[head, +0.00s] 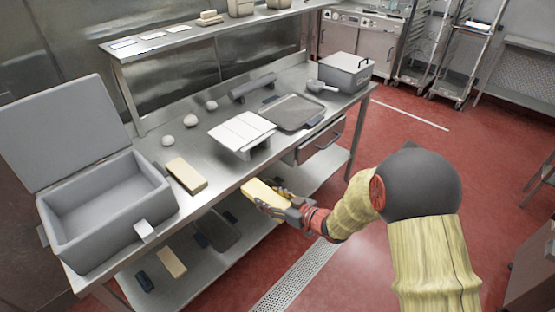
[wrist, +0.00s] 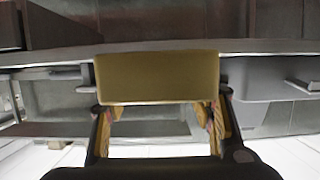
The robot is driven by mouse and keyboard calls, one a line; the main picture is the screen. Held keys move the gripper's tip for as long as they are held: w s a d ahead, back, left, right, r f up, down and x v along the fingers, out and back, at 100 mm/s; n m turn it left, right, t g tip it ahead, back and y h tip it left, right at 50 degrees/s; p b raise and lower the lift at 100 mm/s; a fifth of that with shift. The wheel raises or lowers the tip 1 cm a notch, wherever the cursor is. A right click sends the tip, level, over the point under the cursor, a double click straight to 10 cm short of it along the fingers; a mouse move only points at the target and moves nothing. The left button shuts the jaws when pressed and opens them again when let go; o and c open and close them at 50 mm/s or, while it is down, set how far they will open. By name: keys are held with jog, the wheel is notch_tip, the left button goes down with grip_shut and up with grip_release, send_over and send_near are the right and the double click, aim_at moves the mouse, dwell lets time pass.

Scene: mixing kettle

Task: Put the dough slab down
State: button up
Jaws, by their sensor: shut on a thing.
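A pale yellow dough slab (head: 265,194) is held in my gripper (head: 285,205), in front of the steel table's front edge and apart from the tabletop. In the wrist view the dough slab (wrist: 158,77) spans the space between the two fingers of my gripper (wrist: 160,118), which are shut on its sides. A second yellow slab (head: 187,174) lies on the steel table (head: 215,181) beside the grey open box. A white panelled board on a stand (head: 241,131) is on the table behind my gripper.
The open grey box (head: 108,205) with its raised lid stands at the table's left end. Dough balls (head: 190,121), a dark tray (head: 293,111), a roller (head: 253,87) and a lidded metal container (head: 345,72) are further along. A lower shelf (head: 190,262) holds several items.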

jog(key=shift+w+d+r, duration=0.1)
jog(key=shift+w+r, duration=0.25)
jog(key=shift+r, duration=0.4)
jog(key=shift+d+m+t+h, duration=0.7)
jog(key=shift+d+m, duration=0.2)
jog(key=shift+d, duration=0.35)
jog(key=s+d+f+m+t+h, duration=0.1)
jog(key=s+d+f+m+h, duration=0.1)
jog(key=d, duration=0.5)
jog(key=s+d+f+m+t+h, duration=0.1)
jog(key=s+d+f+m+h, duration=0.2)
jog(key=d, duration=0.5)
jog(key=s+d+f+m+t+h, duration=0.1)
jog(key=s+d+f+m+h, duration=0.2)
jog(key=s+d+f+h, duration=0.1)
jog(key=s+d+f, duration=0.1)
jog(key=d+f, duration=0.1)
jog(key=d, duration=0.1)
jog(key=shift+s+d+f+t+h, duration=0.15)
jog(key=shift+d+f+t+h, duration=0.1)
jog(key=shift+d+t+h, duration=0.15)
